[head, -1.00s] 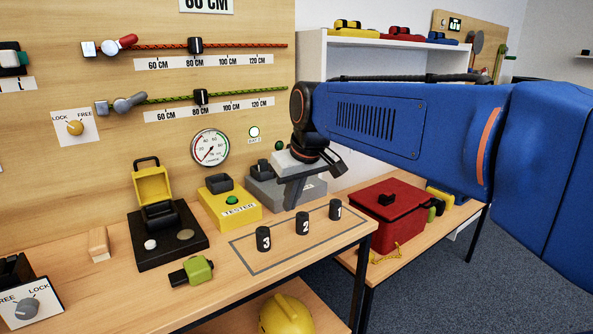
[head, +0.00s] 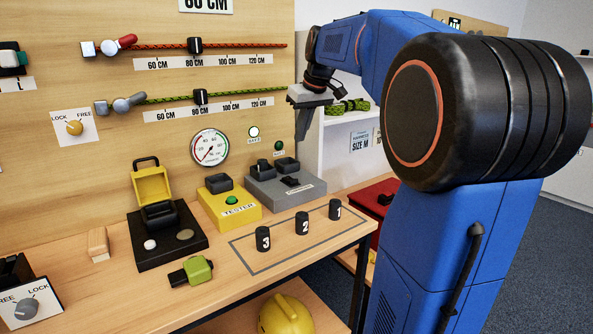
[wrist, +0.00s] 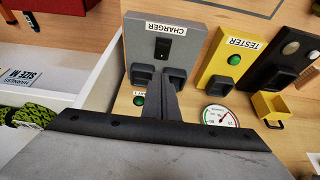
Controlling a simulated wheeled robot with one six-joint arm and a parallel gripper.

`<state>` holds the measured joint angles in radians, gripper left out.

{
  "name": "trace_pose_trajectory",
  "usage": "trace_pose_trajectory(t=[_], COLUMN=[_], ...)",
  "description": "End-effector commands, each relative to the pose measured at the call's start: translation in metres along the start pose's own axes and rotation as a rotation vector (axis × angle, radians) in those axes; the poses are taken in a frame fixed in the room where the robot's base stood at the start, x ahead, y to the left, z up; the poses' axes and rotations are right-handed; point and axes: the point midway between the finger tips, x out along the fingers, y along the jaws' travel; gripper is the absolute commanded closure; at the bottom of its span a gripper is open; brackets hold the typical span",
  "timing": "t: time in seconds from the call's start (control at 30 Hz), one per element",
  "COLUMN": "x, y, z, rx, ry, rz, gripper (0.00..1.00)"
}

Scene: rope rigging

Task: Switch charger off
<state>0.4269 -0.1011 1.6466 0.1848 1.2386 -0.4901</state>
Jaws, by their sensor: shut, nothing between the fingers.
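The charger (head: 272,190) is a grey box on the bench against the wooden panel. It is labelled CHARGER (wrist: 166,28) in the wrist view. Its black rocker switch (head: 290,182) is on the front top face and also shows in the wrist view (wrist: 162,46). I cannot tell which side is pressed. Two black blocks (wrist: 143,75) sit at its panel side. My gripper (head: 300,137) is shut and empty, raised above the charger and pointing down, apart from the switch. In the wrist view its fingers (wrist: 158,84) overlap the area between the blocks.
A yellow tester (head: 235,208) stands left of the charger. Black numbered posts (head: 302,223) stand in front. The white BAT 1 lamp (head: 254,132) and green lamp (head: 280,147) are on the panel above. A white shelf (head: 340,150) and red box (head: 378,196) are to the right.

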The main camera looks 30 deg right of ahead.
Motion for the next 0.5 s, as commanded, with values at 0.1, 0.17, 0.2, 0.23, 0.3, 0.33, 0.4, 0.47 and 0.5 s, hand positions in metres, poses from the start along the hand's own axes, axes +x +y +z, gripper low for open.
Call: trace_pose_trajectory(t=[0.1, 0.17, 0.2, 0.23, 0.3, 0.33, 0.4, 0.47, 0.5], x=[0.000, 0.000, 0.000, 0.000, 0.001, 0.001, 0.005, 0.010, 0.014], y=[0.000, 0.000, 0.000, 0.000, 0.000, 0.000, 0.000, 0.000, 0.000], z=[0.000, 0.000, 0.000, 0.000, 0.000, 0.000, 0.000, 0.000, 0.000], rx=[0.000, 0.000, 0.000, 0.000, 0.000, 0.000, 0.000, 0.000, 0.000], ry=[0.000, 0.000, 0.000, 0.000, 0.000, 0.000, -0.001, -0.001, -0.001], rz=[0.000, 0.000, 0.000, 0.000, 0.000, 0.000, -0.001, -0.001, -0.001], gripper=[1.00, 1.00, 1.00, 1.00, 1.00, 1.00, 1.00, 1.00, 1.00])
